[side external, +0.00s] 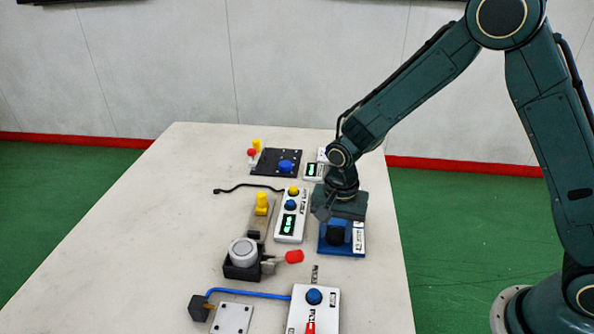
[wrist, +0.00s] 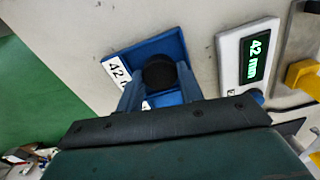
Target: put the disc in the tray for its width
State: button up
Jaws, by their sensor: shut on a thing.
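My gripper (wrist: 160,84) is shut on a black disc (wrist: 158,72), a finger on each side of it. The disc is over or in a blue tray (wrist: 177,44); I cannot tell whether it touches the tray floor. The tray's white label reads 42 and is partly hidden by a finger. In the side view the gripper (side external: 337,222) points down at the tray (side external: 340,250), with the dark disc (side external: 335,237) beneath it. A white display box (wrist: 230,59) beside the tray reads 42 mm; it also shows in the side view (side external: 290,230).
A yellow clamp (side external: 262,203) stands left of the display box. A round grey part (side external: 243,250) sits in a black holder near a red handle (side external: 293,256). A white box with a blue button (side external: 314,297) is in front. A black plate (side external: 270,165) lies at the back.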

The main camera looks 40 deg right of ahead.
jog(key=shift+f, duration=0.2)
dwell(0.3)
jog(key=o, duration=1)
jog(key=shift+o, duration=0.2)
jog(key=shift+r, duration=0.15)
jog(key=shift+r, duration=3.35)
